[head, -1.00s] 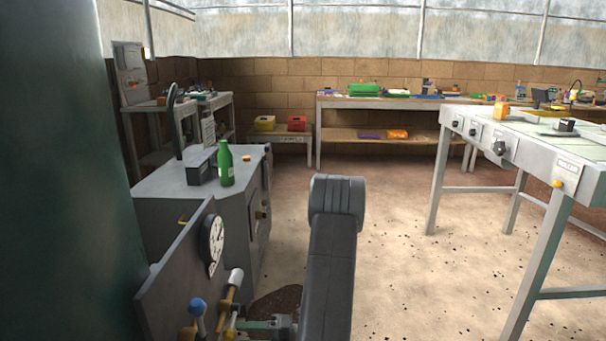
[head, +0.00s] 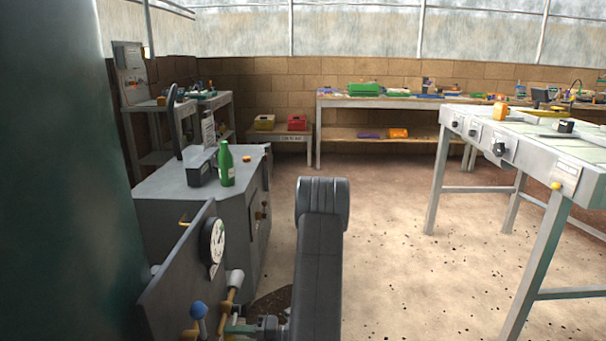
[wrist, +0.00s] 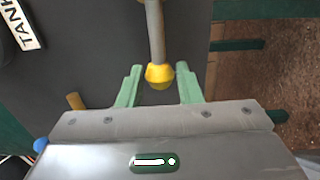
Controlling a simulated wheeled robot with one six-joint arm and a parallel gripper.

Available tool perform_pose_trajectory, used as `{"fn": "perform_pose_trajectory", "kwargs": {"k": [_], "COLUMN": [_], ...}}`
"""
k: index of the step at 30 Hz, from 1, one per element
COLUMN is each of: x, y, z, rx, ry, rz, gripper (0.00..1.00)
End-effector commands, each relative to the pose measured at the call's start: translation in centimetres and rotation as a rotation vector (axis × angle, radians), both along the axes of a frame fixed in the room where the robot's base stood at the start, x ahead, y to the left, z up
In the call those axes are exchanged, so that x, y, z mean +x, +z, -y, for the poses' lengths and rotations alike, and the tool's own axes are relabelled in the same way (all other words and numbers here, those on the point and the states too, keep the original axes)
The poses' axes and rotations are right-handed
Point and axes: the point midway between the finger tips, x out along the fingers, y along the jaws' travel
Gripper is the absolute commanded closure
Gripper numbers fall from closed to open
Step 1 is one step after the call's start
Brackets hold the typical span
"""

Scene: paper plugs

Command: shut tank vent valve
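In the wrist view a grey rod with a yellow end (wrist: 159,73) points down between my fingers. Part of a white label (wrist: 24,22) reading "TANK" shows at the upper left; I cannot tell for certain that the rod is the tank vent valve's handle. My gripper (wrist: 159,67) is open, with one green finger on each side of the yellow end and gaps on both sides. In the head view the grey panel (head: 172,275) carries a round gauge (head: 214,242), a white-ended lever (head: 235,278) and a blue knob (head: 198,309). My arm hides part of that area.
A blue knob (wrist: 41,144) and a brass stub (wrist: 75,101) lie left of my fingers in the wrist view. A grey cabinet (head: 165,182) with a green bottle (head: 226,165) stands behind the panel. The sandy floor (head: 400,270) to the right is open up to a bench (head: 560,150).

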Motion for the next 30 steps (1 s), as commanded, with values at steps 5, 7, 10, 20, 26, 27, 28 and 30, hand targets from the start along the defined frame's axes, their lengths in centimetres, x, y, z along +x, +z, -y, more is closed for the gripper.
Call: {"fn": "perform_pose_trajectory", "kwargs": {"k": [5,7,10,20,26,27,28,30], "x": [0.0,0.0,0.0,0.1,0.2,0.2,0.2,0.2], "y": [0.0,0.0,0.0,1.0,1.6,1.7,1.8,1.9], "z": [0.0,0.0,0.0,0.0,0.0,0.0,0.0,0.0], "rx": [0.000,0.000,0.000,0.002,0.004,0.006,0.006,0.007], "ry": [0.000,0.000,0.000,0.000,-0.001,-0.001,-0.001,-0.001], "rz": [0.000,0.000,0.000,-0.064,-0.129,-0.142,-0.153,-0.176], "gripper": [0.84,0.84,0.84,0.84,0.84,0.84,0.84,0.84]}}
